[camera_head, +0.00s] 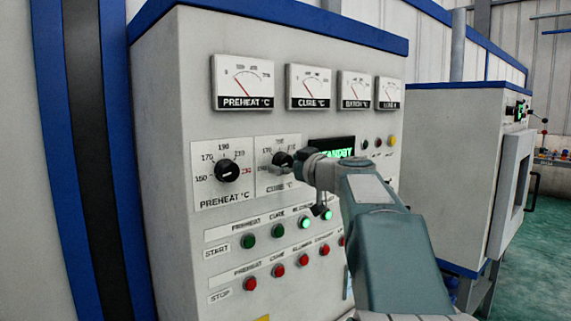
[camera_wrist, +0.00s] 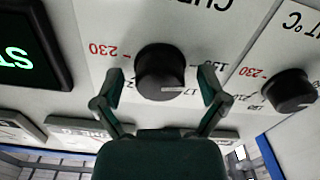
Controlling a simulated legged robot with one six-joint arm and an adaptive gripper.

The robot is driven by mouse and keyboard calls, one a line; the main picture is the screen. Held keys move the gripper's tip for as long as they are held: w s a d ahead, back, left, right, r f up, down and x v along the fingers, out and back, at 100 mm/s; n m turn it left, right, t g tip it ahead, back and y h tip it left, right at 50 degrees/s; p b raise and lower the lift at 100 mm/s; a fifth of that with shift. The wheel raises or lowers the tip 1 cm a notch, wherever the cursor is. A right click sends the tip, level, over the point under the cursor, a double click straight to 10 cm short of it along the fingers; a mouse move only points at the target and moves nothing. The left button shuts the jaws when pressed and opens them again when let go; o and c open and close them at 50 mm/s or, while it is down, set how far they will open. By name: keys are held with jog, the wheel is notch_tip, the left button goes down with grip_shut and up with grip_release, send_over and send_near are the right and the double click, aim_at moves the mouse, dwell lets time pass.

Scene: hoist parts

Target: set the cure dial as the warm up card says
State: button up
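The black cure dial (camera_head: 282,159) sits on its white scale plate on the grey panel. In the wrist view, which is upside down, the cure dial (camera_wrist: 160,70) is in the middle, its white mark near the partly hidden 17- figure. My gripper (camera_head: 296,164) is at the cure dial in the head view and partly covers its plate. In the wrist view my gripper (camera_wrist: 160,80) has one finger on each side of the dial, with a gap on both sides. It is open and holds nothing. I cannot make out a warm up card in either view.
The preheat dial (camera_head: 227,171) is close on the left; it also shows in the wrist view (camera_wrist: 288,90). A green-lettered display (camera_head: 332,148) is right of the cure dial. Green start buttons (camera_head: 278,231) and red stop buttons (camera_head: 278,271) sit below, several gauges (camera_head: 308,87) above.

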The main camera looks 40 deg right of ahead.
jog(key=shift+s, duration=0.15)
jog(key=c, duration=0.9)
jog(key=shift+m, duration=0.4)
jog(key=shift+c, duration=0.2)
jog(key=m, duration=0.4)
jog(key=shift+r+m, duration=0.1)
jog(key=shift+m, duration=0.2)
jog(key=m, duration=0.4)
jog(key=shift+m, duration=0.3)
jog(key=m, duration=0.5)
jog(key=shift+m, duration=2.4)
